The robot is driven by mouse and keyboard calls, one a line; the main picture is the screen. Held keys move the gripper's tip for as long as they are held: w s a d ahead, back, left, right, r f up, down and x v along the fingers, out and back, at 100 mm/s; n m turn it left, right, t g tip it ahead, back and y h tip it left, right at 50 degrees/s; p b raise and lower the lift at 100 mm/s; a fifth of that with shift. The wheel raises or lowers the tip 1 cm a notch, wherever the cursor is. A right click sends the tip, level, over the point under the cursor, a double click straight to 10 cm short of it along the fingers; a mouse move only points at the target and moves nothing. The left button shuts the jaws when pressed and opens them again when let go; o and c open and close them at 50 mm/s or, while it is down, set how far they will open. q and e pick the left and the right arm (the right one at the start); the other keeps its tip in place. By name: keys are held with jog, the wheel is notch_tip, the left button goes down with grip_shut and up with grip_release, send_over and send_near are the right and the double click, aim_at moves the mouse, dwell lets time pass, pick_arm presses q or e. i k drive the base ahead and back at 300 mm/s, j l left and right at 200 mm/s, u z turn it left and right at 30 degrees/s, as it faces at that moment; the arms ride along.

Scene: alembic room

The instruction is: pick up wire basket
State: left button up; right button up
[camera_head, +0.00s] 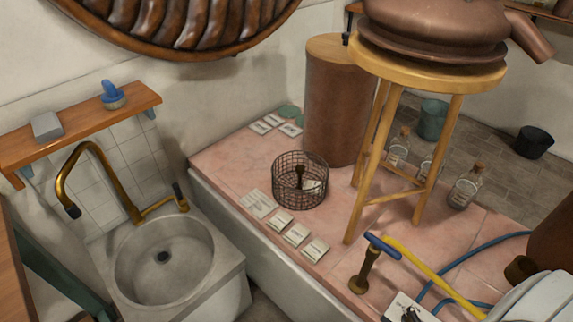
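The wire basket (300,187) is a round, dark mesh basket. It stands upright on the pink tiled platform, near its front edge and left of the wooden stool. A dark bottle-like item and a pale card show inside it or through its mesh. Neither of my grippers can be made out in the head view, and nothing holds the basket.
Small cards (296,234) lie in front of the basket. The wooden stool (353,215) bears a copper vessel (435,25); a brown drum (335,110) stands behind. A stone sink (165,255) is at left.

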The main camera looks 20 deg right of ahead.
aim_at(300, 170)
jog(key=i+z, duration=0.15)
jog(key=z, duration=0.2)
jog(key=i+j+z, duration=0.1)
jog(key=z, duration=0.3)
